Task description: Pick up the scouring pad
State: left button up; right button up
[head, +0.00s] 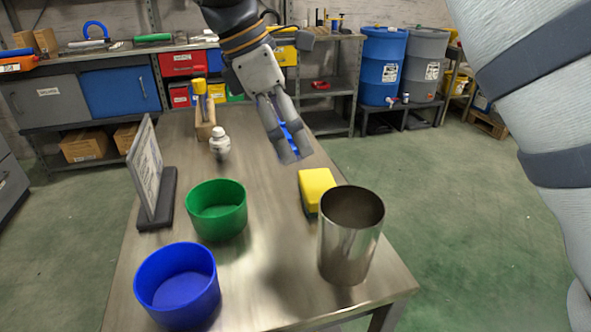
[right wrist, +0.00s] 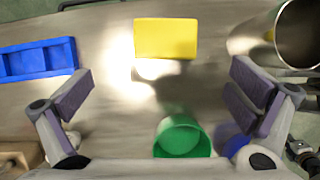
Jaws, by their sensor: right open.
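The scouring pad appears to be the yellow block (head: 316,186) lying on the metal table, just behind the steel cylinder. It also shows in the right wrist view as a yellow rectangle (right wrist: 166,38) at the top centre. My right gripper (head: 291,157) hangs above the table, behind and to the left of the pad in the head view. In the right wrist view its fingers (right wrist: 162,92) are spread wide with nothing between them, and the pad lies beyond the tips. My left gripper is not in view.
The steel cylinder (head: 349,240) stands close to the pad. A green bowl (head: 216,212), blue bowl (head: 178,290), white bottle (head: 220,145) and framed sign (head: 148,175) stand to the left. A blue tray (right wrist: 38,60) lies left of the pad in the wrist view.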

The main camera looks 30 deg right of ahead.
send_over(318, 184)
jog(key=a, duration=0.2)
notch_tip(318, 184, down, 5)
jog(key=shift+w+r, duration=0.15)
jog(key=shift+r, duration=0.05)
jog(key=x, duration=0.4)
jog(key=w+x, duration=0.1)
jog(key=x, duration=0.1)
jog(key=shift+s+d+f, duration=0.1)
jog(key=shift+s+f, duration=0.15)
jog(key=c, duration=1)
